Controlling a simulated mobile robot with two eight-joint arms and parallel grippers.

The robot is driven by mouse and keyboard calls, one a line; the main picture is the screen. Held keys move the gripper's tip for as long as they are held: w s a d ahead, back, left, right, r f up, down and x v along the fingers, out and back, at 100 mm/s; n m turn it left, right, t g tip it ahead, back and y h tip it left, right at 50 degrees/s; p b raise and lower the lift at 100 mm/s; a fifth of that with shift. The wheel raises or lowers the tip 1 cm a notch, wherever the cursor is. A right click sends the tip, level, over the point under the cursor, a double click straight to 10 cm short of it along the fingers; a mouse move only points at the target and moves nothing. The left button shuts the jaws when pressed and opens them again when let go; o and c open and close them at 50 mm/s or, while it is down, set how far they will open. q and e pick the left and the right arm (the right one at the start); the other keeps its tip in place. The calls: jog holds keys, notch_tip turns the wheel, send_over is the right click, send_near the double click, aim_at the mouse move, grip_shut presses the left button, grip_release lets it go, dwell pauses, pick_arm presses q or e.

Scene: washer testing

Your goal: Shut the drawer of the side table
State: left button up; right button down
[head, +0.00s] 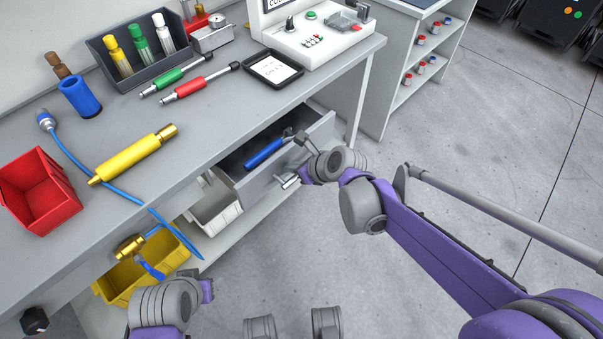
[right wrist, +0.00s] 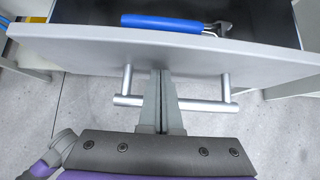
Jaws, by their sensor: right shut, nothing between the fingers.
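The side table's drawer (head: 252,187) is open, pulled out below the grey tabletop (head: 225,112). It holds a blue-handled wrench (head: 264,153). The bar handle (head: 290,182) is on the drawer's front; in the right wrist view the handle (right wrist: 204,105) spans both sides of my fingers. My right gripper (head: 301,141) is shut and empty at the drawer front. In the right wrist view the gripper (right wrist: 161,73) crosses over the bar between the two posts, its tips at the front panel; exact contact is unclear. Part of my left arm shows at the lower left, but its gripper cannot be made out.
A red bin (head: 38,190), a yellow cylinder tool (head: 132,155), screwdrivers and a black tray (head: 273,70) are on the tabletop. A white bin (head: 214,208) and a yellow bin (head: 122,281) sit below. The floor right of the drawer is clear.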

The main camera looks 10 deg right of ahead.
aim_at(264, 151)
jog(key=w+a, duration=0.2)
jog(key=w, duration=0.1)
jog(key=w+a, duration=0.2)
jog(key=w, duration=0.1)
jog(key=w+a, duration=0.2)
jog(key=a, duration=0.1)
jog(key=shift+w, duration=0.4)
jog(key=shift+w+r, duration=0.1)
jog(key=shift+r, duration=0.05)
